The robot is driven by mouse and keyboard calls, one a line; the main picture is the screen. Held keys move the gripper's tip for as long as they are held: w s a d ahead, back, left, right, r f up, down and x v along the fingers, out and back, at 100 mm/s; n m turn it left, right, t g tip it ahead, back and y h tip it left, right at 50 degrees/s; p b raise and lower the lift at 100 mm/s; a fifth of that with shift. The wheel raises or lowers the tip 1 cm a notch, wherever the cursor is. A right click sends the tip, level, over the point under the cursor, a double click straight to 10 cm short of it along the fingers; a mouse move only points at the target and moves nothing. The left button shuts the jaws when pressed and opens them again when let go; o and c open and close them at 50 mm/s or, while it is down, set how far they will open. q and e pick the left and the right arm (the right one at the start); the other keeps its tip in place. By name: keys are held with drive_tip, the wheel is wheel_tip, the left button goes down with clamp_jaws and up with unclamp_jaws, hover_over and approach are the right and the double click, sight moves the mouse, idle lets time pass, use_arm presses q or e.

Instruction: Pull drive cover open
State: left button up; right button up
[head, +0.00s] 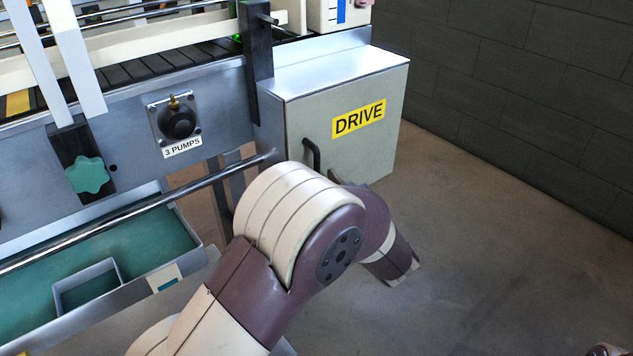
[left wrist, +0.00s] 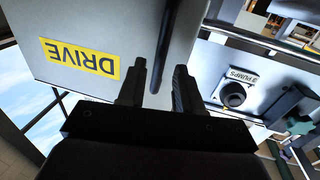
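The drive cover (head: 365,150) is a pale grey door with a yellow DRIVE label, on the front of a metal box. It looks shut. Its black bar handle (head: 312,155) is at the door's left side, the lower part hidden by my left arm. In the left wrist view, the cover (left wrist: 115,30) appears upside down and the handle (left wrist: 165,45) runs between the two fingers of my left gripper (left wrist: 160,68). The fingers are apart with gaps beside the bar, so the gripper is open around it. My left gripper is mostly hidden behind my arm in the head view. My right gripper is not seen.
A black pump knob (head: 178,122) labelled 3 PUMPS and a green star knob (head: 87,175) are on the machine to the left. A metal rail (head: 150,205) runs below them above a green-lined tray (head: 40,300). Open floor (head: 500,240) lies right of the box, before a dark block wall (head: 540,80).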

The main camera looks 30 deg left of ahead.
use_arm(q)
drive_tip(key=shift+b+x, duration=0.45)
drive_tip(key=shift+x, duration=1.75)
clamp_jaws()
drive_tip(key=shift+d, duration=0.1)
